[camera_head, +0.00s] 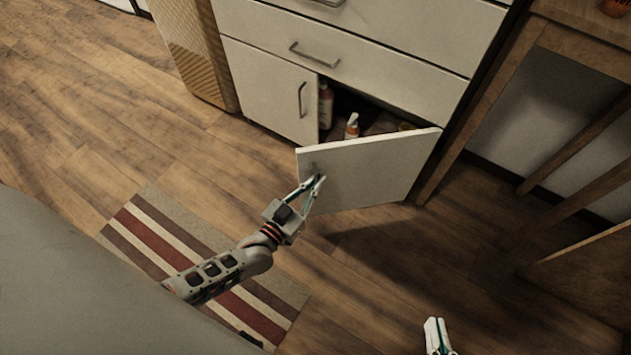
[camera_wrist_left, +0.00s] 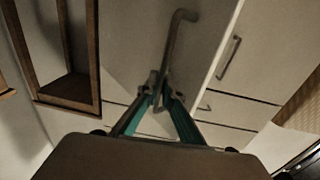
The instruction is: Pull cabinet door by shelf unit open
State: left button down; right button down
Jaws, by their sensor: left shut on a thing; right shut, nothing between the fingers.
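The right-hand cabinet door (camera_head: 372,172) stands partly open and swings out from the white cabinet. My left gripper (camera_head: 314,184) is at the door's free edge. In the left wrist view my left gripper (camera_wrist_left: 160,95) is shut on the metal door handle (camera_wrist_left: 173,55), and the door (camera_wrist_left: 205,25) shows behind it. The other cabinet door (camera_head: 270,88) is closed. Bottles show inside the opening, one with a white pump top (camera_head: 352,126). My right gripper (camera_head: 437,335) is shut and empty, low in the head view, away from the door.
Closed drawers (camera_head: 350,55) are above the doors. A wooden shelf unit (camera_head: 490,100) stands right of the cabinet, and a woven tan bin (camera_head: 200,55) is left. A striped rug (camera_head: 155,215) lies under my left arm. The wooden floor (camera_head: 380,265) before the door is clear.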

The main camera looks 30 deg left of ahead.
pick_arm(q)
jog(key=shift+s+d, duration=0.15)
jog(key=shift+s, duration=0.1)
pick_arm(e)
jog(key=shift+s+d, duration=0.25)
pick_arm(q)
jog(key=c, duration=2.5)
grip_release()
jog(key=shift+c, duration=0.2)
jog(key=shift+d, duration=0.1)
